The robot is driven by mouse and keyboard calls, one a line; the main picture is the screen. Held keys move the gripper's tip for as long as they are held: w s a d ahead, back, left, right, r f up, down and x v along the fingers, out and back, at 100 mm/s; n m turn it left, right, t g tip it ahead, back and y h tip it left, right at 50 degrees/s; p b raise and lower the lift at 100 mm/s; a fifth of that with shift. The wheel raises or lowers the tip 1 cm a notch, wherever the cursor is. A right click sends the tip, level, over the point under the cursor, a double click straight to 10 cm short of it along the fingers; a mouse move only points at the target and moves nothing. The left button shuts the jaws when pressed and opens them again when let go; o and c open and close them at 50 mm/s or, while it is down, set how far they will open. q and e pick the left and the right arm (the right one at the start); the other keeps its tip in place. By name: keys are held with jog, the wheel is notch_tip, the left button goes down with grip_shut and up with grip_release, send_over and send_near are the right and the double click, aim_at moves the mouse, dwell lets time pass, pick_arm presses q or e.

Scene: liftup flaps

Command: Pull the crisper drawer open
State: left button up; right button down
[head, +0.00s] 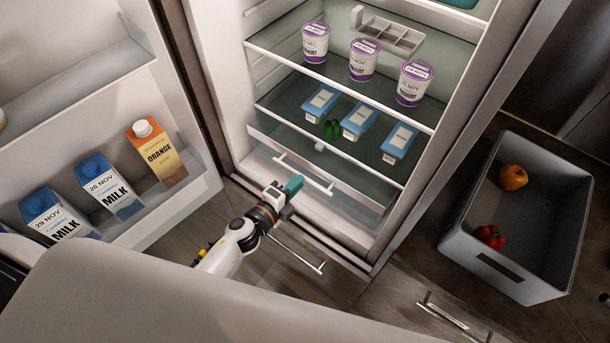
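The crisper drawer (350,189) is the low compartment inside the open fridge, under the lowest glass shelf. It looks shut. Its pale bar handle (310,176) runs along the front. My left gripper (293,186) is in front of the drawer, close to the lower side of the handle. One teal fingertip shows clearly and the other is hidden, so I cannot tell how far the fingers are apart. I cannot tell whether it touches the handle. My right gripper is out of view.
The open fridge door (185,120) at left holds milk and orange cartons. A grey crate (475,243) with produce stands on the floor at right. Another handle (298,254) is below.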

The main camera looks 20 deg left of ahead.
pick_arm(q)
jog(key=shift+x, duration=2.1)
jog(key=shift+s, duration=0.1)
jog(key=shift+c, duration=0.6)
grip_shut()
